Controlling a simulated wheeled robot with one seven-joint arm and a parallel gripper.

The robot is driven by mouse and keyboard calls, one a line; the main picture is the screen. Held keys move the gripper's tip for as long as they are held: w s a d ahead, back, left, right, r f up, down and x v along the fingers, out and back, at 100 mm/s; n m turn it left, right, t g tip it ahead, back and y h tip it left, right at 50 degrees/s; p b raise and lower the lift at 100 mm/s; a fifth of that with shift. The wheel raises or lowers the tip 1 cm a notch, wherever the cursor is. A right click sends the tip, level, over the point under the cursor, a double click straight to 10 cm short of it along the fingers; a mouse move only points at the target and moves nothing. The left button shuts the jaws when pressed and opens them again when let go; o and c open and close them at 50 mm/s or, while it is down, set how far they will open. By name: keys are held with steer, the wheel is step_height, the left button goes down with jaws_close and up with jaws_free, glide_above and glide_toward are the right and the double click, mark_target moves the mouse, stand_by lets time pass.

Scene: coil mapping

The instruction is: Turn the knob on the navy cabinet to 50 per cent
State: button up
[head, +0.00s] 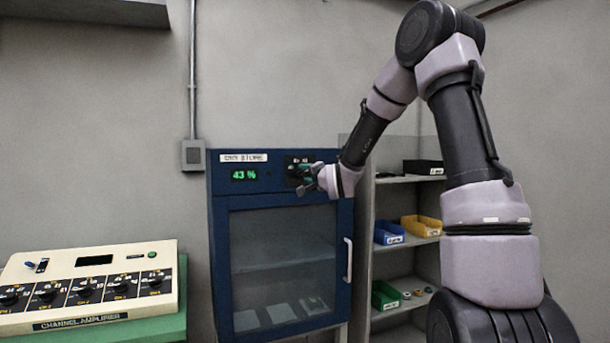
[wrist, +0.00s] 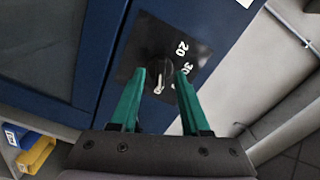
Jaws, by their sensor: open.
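The navy cabinet (head: 217,220) stands against the wall, with a glass door below and a top panel with a label. Its green display (head: 244,175) reads 43 %. The black knob (wrist: 158,68) with a pale pointer sits on a dark dial plate (wrist: 190,30) marked 20 and 30; other marks are hidden or too small to read. My gripper (head: 309,181) is at the dial plate in the head view and largely covers the knob there. In the wrist view my gripper (wrist: 160,82) is open, its green fingers on either side of the knob's near part. Contact cannot be told.
A shelf unit (head: 400,180) with blue, yellow and green bins stands right of the cabinet. A cream channel amplifier (head: 95,262) with several knobs sits on a green bench at the left. A white door handle (head: 348,260) sticks out below my gripper.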

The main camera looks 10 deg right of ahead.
steer(key=s+d, duration=0.1)
steer(key=s, duration=0.8)
steer(key=shift+s+d, duration=0.15)
steer(key=shift+d, duration=0.25)
steer(key=s+d+n+g, duration=0.1)
steer(key=s+n+g, duration=0.2)
steer(key=s, duration=1.3)
steer(key=s+d+n+g+h, duration=0.1)
steer(key=s+n+g, duration=0.3)
steer(key=s, duration=1.3)
steer(key=d+g, duration=0.1)
steer(key=g, duration=0.2)
